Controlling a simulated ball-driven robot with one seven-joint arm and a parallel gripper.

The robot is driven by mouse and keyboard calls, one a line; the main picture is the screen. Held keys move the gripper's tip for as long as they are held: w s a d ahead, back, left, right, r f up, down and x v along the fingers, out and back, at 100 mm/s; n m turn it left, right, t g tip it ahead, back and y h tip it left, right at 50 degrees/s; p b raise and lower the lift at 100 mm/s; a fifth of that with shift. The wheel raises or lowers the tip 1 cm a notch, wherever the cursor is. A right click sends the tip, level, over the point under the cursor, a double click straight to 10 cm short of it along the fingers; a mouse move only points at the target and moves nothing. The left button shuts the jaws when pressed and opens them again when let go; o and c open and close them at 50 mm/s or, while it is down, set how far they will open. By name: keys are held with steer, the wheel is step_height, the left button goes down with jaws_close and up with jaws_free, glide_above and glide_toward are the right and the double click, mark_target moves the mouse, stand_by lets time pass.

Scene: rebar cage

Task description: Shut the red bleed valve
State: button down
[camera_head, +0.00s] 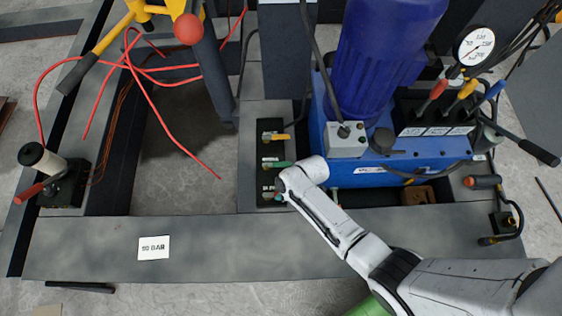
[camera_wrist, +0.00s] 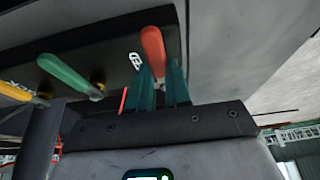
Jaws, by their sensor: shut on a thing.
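The red bleed valve's handle (camera_wrist: 153,48) shows in the wrist view as a red lever standing out from a dark valve block (camera_wrist: 112,52). My gripper (camera_wrist: 163,80) has its teal fingers on either side of this lever, shut on it. In the head view the valve block (camera_head: 262,152) stands left of the blue pump unit. My gripper (camera_head: 280,197) is at the block's near end, and my wrist hides the red lever there. The green lever (camera_wrist: 68,76) and yellow lever (camera_wrist: 18,93) sit beside it in the wrist view, apart from my fingers.
The blue pump unit (camera_head: 375,165) with hoses and a pressure gauge (camera_head: 474,46) stands right of the block. Red hoses (camera_head: 150,100) loop over the opening at left. A white label card (camera_head: 154,247) lies on the grey near beam (camera_head: 220,255), otherwise clear.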

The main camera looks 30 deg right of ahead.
steer(key=c, duration=1)
jaws_free()
steer(key=shift+c, duration=0.2)
steer(key=shift+r, duration=0.15)
steer(key=p+v, duration=0.3)
steer(key=v, duration=0.7)
steer(key=shift+s+d+r, duration=0.15)
steer(key=shift+d+r, duration=0.05)
steer(key=shift+d, duration=0.05)
